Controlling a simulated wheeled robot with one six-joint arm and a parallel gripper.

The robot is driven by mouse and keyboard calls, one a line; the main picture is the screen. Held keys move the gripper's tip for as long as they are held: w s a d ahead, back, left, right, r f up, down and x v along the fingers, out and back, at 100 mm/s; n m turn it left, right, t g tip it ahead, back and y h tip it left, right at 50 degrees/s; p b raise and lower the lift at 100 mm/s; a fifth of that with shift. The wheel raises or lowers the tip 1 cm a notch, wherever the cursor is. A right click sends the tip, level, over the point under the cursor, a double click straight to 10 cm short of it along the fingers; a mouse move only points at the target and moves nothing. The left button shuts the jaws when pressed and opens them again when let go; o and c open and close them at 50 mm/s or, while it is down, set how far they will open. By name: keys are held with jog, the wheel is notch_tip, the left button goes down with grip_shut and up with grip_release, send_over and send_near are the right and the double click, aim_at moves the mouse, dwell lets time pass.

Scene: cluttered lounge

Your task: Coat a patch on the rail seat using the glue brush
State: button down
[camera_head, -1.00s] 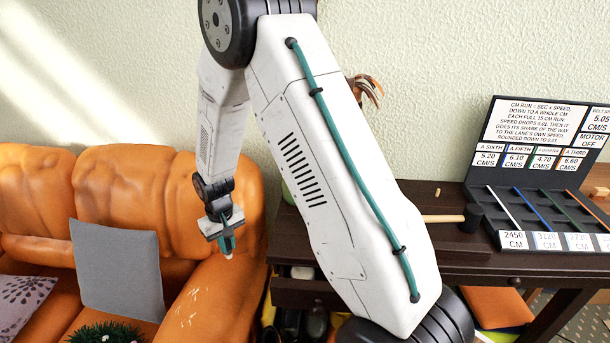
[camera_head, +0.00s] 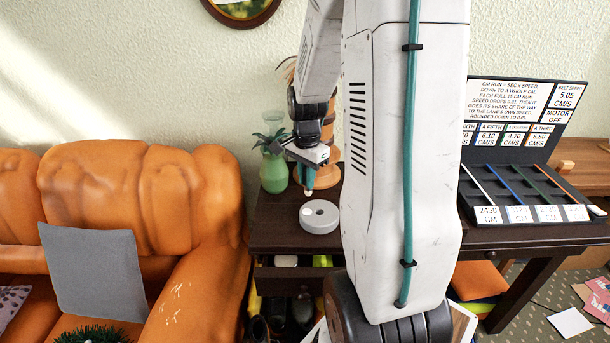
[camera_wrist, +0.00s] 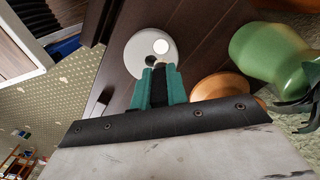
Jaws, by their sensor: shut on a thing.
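My gripper (camera_head: 307,180) points down above the near left part of the dark table. It is shut on a slim thing, probably the glue brush, whose small pale tip (camera_head: 308,192) shows below the fingers. In the wrist view, the teal fingers of my gripper (camera_wrist: 159,84) hide most of it. A round grey-white disc (camera_head: 319,222) with a dark hole lies on the table just below the tip. The disc also shows in the wrist view (camera_wrist: 139,58), beyond the fingertips. The tip looks apart from the disc. I cannot tell which thing is the rail seat.
A green vase (camera_head: 273,172) and an orange-brown turned stand (camera_head: 327,180) are close behind my gripper. A black case of coloured rods (camera_head: 545,205) with a sign board (camera_head: 515,105) stands at right. An orange sofa (camera_head: 200,200) is left of the table.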

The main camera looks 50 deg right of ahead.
aim_at(306, 193)
jog(key=shift+f, duration=2.7)
jog(key=shift+f, duration=0.55)
jog(key=shift+r, duration=3.55)
